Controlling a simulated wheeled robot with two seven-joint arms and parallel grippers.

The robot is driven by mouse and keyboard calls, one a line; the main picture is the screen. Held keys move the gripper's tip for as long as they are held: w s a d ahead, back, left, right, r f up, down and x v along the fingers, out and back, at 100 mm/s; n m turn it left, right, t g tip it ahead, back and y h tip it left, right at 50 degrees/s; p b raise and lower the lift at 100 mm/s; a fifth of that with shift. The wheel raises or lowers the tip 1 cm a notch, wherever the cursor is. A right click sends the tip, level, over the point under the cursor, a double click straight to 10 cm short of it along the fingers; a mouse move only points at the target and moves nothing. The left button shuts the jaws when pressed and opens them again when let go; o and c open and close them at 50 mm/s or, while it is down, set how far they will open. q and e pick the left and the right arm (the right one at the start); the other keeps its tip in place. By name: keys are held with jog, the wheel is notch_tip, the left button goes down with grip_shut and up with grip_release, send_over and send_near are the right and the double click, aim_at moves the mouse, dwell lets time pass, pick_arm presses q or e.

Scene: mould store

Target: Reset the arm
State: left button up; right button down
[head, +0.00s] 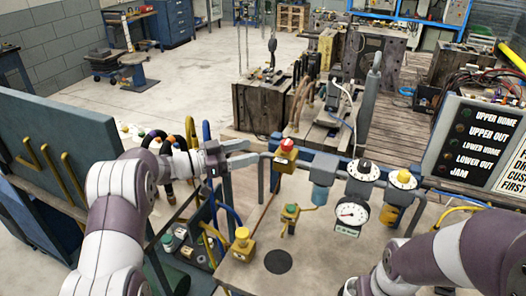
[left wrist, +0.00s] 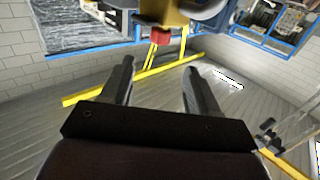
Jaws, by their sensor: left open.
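My left arm comes in from the left, and its left gripper (head: 249,152) is open with nothing between its fingers. Its fingers point right, close to a red knob on a yellow box (head: 287,149) on the pipe; I cannot tell whether they touch. The left wrist view shows the open fingers (left wrist: 158,66), with a small red part (left wrist: 160,36) beyond them. A sign panel (head: 478,148) at the right reads UPPER HOME, UPPER OUT, LOWER HOME, LOWER OUT and JAM.
A pressure gauge (head: 350,214), a black-topped dial (head: 364,170) and a yellow-topped dial (head: 403,178) stand right of the knob. A yellow knob fitting (head: 242,244) stands on the bench. Wooden crates and machinery fill the back; open concrete floor (head: 205,85) lies behind left.

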pick_arm(q)
jog(key=shift+s+a, duration=0.15)
jog(key=shift+a, duration=0.05)
